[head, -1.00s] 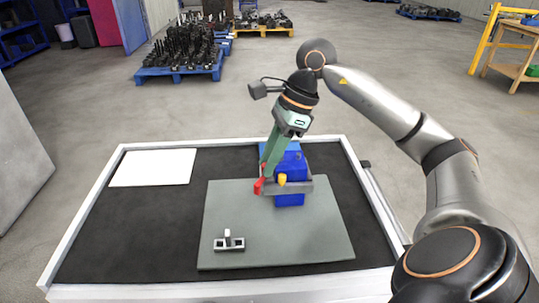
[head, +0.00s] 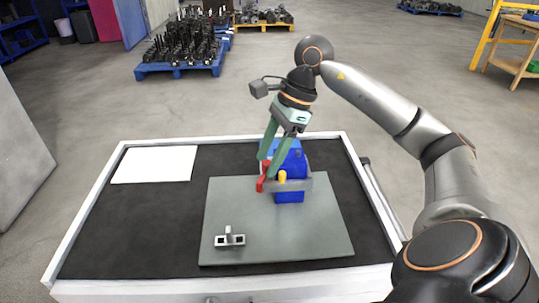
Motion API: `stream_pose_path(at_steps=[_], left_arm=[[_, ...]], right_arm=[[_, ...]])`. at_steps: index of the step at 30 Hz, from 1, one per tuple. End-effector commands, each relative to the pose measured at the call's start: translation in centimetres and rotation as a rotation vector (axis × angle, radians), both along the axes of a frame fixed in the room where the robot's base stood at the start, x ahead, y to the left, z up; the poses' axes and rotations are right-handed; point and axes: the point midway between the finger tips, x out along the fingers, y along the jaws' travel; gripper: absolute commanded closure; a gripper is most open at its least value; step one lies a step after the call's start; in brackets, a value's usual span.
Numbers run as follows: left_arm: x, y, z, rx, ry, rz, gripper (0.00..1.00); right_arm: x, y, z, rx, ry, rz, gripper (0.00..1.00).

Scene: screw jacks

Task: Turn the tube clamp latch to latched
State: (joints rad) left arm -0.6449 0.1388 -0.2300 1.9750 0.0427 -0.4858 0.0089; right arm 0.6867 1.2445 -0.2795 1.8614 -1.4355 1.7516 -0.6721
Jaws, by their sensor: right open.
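A blue block-shaped fixture (head: 290,197) with a grey crossbar (head: 300,184) stands at the back of the grey plate. A small yellow piece (head: 282,177), which looks like a latch lever, stands about upright at the crossbar's front. My right gripper (head: 263,177) reaches down from above with green fingers and red tips. It is open, with its tips just left of the yellow piece; I cannot tell if they touch it. The fingers hide part of the blue fixture. My left gripper is not in view.
A small grey bracket (head: 229,239) with an upright stub sits at the plate's front left. The grey plate (head: 325,232) lies on a black-topped bench with a pale rim (head: 80,214). A white sheet (head: 155,164) lies at the back left. The front middle is clear.

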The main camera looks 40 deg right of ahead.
Motion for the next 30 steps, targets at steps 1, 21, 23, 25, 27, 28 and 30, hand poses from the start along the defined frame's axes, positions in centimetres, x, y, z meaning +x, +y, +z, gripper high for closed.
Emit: stream_pose_path(at_steps=[1,21,23,25,27,28,30], left_arm=[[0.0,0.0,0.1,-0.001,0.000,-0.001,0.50],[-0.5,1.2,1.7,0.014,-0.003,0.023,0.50],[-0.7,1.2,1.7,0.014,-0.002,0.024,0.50],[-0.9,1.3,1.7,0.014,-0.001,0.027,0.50],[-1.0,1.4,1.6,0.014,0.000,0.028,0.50],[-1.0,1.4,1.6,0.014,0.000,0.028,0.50],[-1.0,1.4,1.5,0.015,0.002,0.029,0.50]], right_arm=[[0.0,0.0,0.1,0.000,0.000,0.000,0.44],[-1.6,-4.0,10.8,0.001,-0.003,0.000,0.44],[-1.7,-4.2,11.2,0.000,-0.002,0.001,0.44],[-1.8,-4.3,11.5,0.001,-0.002,0.001,0.44],[-1.8,-4.4,11.6,0.001,-0.001,0.001,0.44],[-1.9,-4.4,11.6,0.001,0.000,0.001,0.44],[-1.9,-4.4,11.6,0.000,0.000,0.001,0.44]])
